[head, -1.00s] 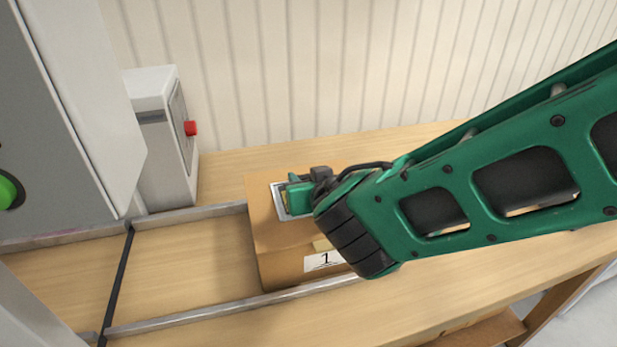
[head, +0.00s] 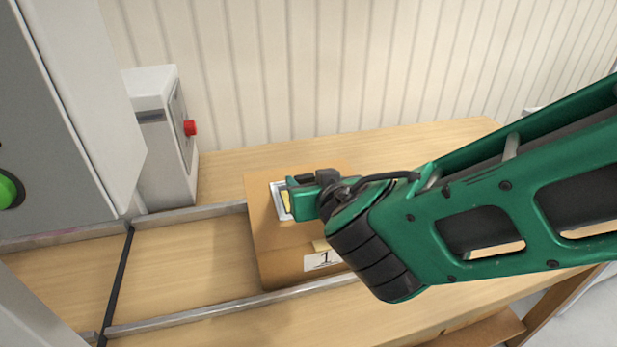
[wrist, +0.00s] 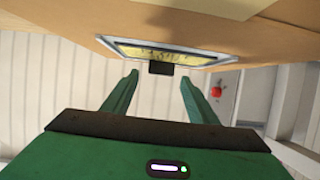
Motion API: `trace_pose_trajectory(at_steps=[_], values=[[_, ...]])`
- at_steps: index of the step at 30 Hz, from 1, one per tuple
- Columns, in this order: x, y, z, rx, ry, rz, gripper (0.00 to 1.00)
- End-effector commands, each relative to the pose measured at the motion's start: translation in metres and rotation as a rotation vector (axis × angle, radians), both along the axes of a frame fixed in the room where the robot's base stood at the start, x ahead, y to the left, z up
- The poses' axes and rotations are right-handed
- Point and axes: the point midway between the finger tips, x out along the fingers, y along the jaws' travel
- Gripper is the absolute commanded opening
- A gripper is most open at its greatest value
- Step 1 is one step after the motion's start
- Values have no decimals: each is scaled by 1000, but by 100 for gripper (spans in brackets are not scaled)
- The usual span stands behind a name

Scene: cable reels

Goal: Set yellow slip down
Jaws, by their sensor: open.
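The yellow slip (wrist: 160,53) lies inside a pale-rimmed frame (wrist: 215,62) on the cardboard box, with a dark tab at its edge in the wrist view. In the head view only a narrow bit of the slip (head: 285,196) shows beside my fingers. The box (head: 278,245) bears a white label with a "1". My gripper (head: 297,199) is over the box top at the frame. In the wrist view my gripper (wrist: 158,82) has its two green fingers spread, with nothing between the tips, and the slip lies beyond them.
The box stands between metal rails (head: 235,308) on a wooden bench. A grey cabinet (head: 60,120) with a green button is at left. A white unit (head: 160,140) with a red button stands behind. The bench right of the box is partly hidden by my arm.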

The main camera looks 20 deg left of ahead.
Motion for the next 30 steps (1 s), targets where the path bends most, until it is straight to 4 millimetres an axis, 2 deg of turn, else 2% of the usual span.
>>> trace_pose_trajectory(at_steps=[6,15,26,28,30], values=[[-35,-20,18,2,-1,4,53],[-63,-39,31,0,0,1,53],[-68,-42,33,0,0,-1,53],[-64,-47,33,-4,4,-14,53],[-53,-60,30,-17,17,-47,53]])
